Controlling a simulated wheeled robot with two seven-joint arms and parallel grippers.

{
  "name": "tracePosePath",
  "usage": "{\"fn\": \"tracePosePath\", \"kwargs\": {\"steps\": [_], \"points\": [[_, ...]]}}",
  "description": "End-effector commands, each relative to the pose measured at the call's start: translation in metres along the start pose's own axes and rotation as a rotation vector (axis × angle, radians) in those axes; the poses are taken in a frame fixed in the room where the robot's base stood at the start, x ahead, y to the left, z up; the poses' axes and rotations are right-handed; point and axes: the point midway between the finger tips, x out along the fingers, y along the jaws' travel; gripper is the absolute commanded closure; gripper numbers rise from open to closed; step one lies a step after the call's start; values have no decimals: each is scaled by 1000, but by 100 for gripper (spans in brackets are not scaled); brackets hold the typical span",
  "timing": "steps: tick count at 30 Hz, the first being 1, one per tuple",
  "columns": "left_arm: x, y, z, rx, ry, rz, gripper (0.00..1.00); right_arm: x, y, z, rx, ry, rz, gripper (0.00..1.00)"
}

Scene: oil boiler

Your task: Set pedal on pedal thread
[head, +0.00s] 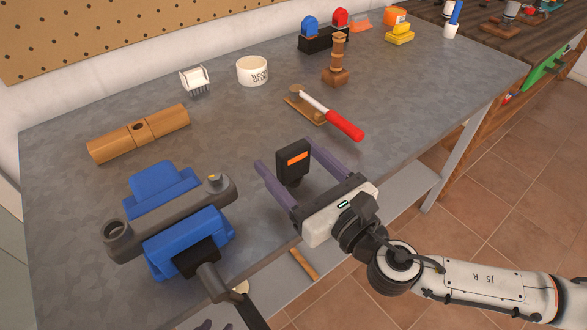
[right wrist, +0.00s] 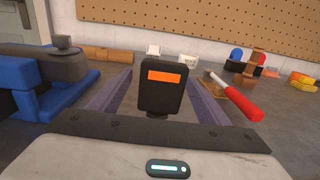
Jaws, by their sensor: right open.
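The pedal (head: 293,163), a black block with an orange strip, stands upright between the fingers of my right gripper (head: 283,158). In the right wrist view the pedal (right wrist: 165,86) has a gap to the finger on each side, so the gripper is open around it. A grey crank arm (head: 165,212) is clamped in a blue vise (head: 190,243) to the left.
The vise's black handle juts over the table's front edge. The grey tabletop (head: 220,120) is clear in the middle.

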Motion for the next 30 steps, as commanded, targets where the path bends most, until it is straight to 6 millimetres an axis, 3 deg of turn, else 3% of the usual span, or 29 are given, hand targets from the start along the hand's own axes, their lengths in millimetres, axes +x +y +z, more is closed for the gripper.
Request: {"fn": "tracePosePath", "kwargs": {"steps": [6, 15, 24, 30], "points": [[-1, 0, -7, 2, 11, 0, 69, 31, -2, 0, 1, -2, 0, 30], [1, -1, -16, 4, 27, -1, 69, 35, -2, -2, 3, 1, 0, 30], [0, -1, -14, 3, 23, -1, 69, 35, -2, -2, 3, 0, -1, 80], [-1, -1, -11, 2, 18, -1, 69, 35, -2, 0, 2, -2, -1, 80]]}}
